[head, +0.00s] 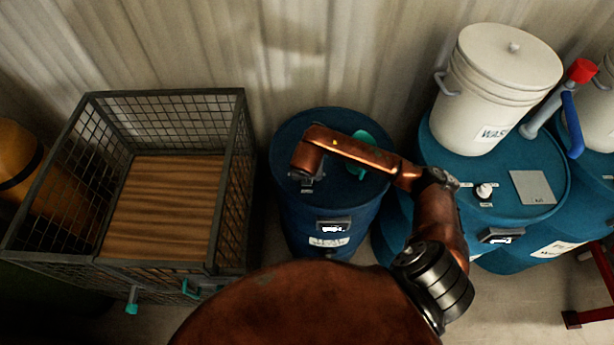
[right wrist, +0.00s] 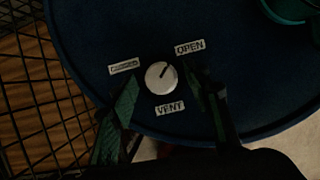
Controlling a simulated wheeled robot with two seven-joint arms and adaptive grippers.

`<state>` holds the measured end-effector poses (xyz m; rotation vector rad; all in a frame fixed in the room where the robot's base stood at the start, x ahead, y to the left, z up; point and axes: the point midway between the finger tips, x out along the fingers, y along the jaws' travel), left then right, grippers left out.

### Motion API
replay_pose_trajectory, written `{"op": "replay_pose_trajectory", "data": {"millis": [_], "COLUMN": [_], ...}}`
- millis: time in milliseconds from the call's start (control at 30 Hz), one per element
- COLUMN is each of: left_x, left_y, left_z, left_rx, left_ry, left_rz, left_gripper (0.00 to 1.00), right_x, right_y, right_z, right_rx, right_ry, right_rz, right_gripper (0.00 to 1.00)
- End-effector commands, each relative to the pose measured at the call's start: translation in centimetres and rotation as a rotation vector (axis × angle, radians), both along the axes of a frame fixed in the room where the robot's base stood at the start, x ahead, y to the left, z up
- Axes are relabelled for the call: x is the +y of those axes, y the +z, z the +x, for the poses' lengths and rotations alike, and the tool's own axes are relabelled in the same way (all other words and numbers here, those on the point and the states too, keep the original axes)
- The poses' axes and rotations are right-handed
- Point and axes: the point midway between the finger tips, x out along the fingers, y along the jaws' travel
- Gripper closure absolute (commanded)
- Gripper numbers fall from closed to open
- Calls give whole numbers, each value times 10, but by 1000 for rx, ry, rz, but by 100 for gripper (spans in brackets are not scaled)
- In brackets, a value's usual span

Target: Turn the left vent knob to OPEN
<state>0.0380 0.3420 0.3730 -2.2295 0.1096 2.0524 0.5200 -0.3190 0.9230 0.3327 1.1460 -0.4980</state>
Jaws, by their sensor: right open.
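The left vent knob (right wrist: 158,82) is a round white dial on the dark blue drum top, seen in the right wrist view. Its dark mark points up and right, toward the OPEN label (right wrist: 189,47). A blurred label (right wrist: 124,66) is at its upper left and a VENT label (right wrist: 170,108) below. My right gripper (right wrist: 160,92) is open, with one finger on each side of the knob; contact cannot be told. In the head view my right gripper (head: 306,184) is over the left blue drum (head: 310,215) and hides the knob. My left gripper is not in view.
A wire cage (head: 230,190) with a wooden floor stands left of the drum. A teal item (head: 368,138) is on the drum top. To the right, another blue drum (head: 540,170) bears a white bucket (head: 500,90), a white knob (head: 484,191) and a grey plate (head: 532,187).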

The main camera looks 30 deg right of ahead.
Motion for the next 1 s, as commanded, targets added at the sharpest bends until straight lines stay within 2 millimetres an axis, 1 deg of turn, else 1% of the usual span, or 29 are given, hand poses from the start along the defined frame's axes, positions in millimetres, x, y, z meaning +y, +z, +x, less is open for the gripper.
{"op": "replay_pose_trajectory", "data": {"millis": [167,400,600,700,800,1000], "left_x": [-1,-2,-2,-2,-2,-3], "left_y": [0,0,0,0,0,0], "left_z": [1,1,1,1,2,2], "left_rx": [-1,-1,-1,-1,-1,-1], "left_ry": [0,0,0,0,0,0], "left_rz": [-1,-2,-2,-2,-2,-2], "left_gripper": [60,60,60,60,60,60], "right_x": [5,15,22,23,24,24], "right_y": [21,68,98,106,109,110], "right_z": [-5,-22,-32,-36,-37,-38], "right_rx": [-5,-6,-4,-3,-2,-1], "right_ry": [3,2,2,0,-1,-1], "right_rz": [0,-1,0,-1,1,0], "right_gripper": [56,56,56,56,56,56]}}
